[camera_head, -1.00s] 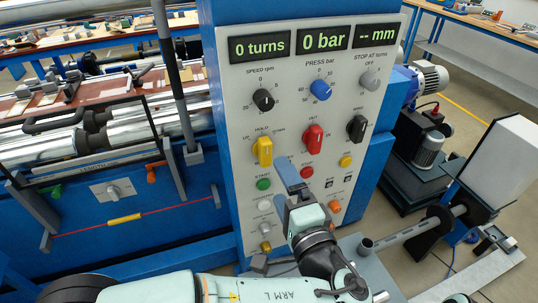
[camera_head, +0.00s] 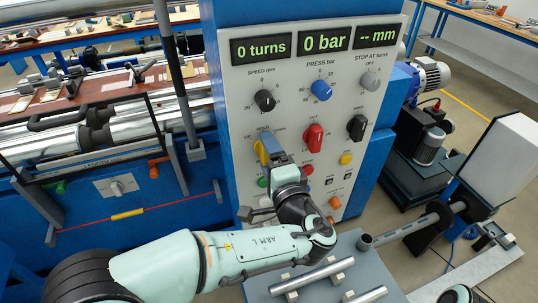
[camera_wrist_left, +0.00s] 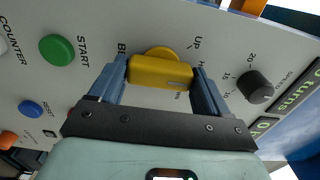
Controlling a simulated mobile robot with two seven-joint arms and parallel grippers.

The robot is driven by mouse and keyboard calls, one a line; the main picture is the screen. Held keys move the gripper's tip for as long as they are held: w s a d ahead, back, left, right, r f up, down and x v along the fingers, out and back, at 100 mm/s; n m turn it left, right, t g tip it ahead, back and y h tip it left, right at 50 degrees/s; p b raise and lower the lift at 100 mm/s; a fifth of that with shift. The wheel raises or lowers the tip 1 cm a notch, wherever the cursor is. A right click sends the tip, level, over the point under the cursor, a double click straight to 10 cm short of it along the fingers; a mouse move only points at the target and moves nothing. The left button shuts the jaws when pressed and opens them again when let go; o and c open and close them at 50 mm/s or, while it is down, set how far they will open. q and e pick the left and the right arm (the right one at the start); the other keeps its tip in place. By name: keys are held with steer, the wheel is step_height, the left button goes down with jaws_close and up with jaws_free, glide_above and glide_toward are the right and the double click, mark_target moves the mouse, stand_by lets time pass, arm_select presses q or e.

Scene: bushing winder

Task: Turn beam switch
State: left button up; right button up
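The yellow bar-handled switch (camera_head: 261,153) is on the left of the grey control panel, under the black speed knob. Its lower right part is hidden by my left gripper (camera_head: 270,148) in the head view. In the left wrist view the yellow switch (camera_wrist_left: 160,70) lies between the two blue fingers of my left gripper (camera_wrist_left: 160,80). One finger is at each end of its bar, very close. I cannot tell whether they press on it. The labels beside it read "UP" and, partly covered, "BE". My right gripper is not in view.
The green START button (camera_wrist_left: 58,50) and the black speed knob (camera_wrist_left: 255,87) flank the switch in the left wrist view. A red knob (camera_head: 313,138) and a black knob (camera_head: 356,128) are to its right. A grey table (camera_head: 348,258) stands below the panel.

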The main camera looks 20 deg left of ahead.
arm_select(q)
steer(key=shift+c, duration=1.4)
